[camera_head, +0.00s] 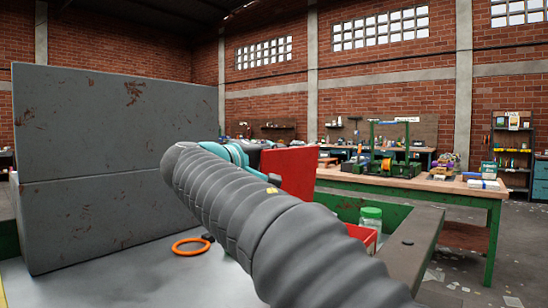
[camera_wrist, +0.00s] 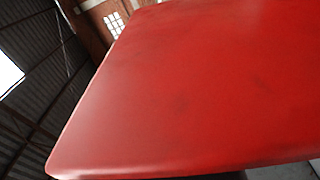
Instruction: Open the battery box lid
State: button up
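A flat red panel (camera_head: 291,172), which looks like the battery box lid, stands tilted up just beyond the end of my arm in the head view. The same red panel (camera_wrist: 190,90) fills most of the wrist view, very close to the camera. The box below it is hidden behind my arm in the head view. My gripper is almost wholly hidden behind my arm there; only a small dark part shows beside the red panel. I cannot tell whether its fingers touch the panel or whether they are open.
A large grey rust-marked block (camera_head: 115,160) stands at the left. An orange ring (camera_head: 190,246) lies on the pale surface in front of it. A green-lidded jar (camera_head: 371,223) and a red bin (camera_head: 363,237) sit right of my arm. A green-framed workbench (camera_head: 440,190) stands behind.

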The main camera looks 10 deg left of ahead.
dwell(0.3)
jog(key=v, duration=1.2)
jog(key=shift+d, duration=0.1)
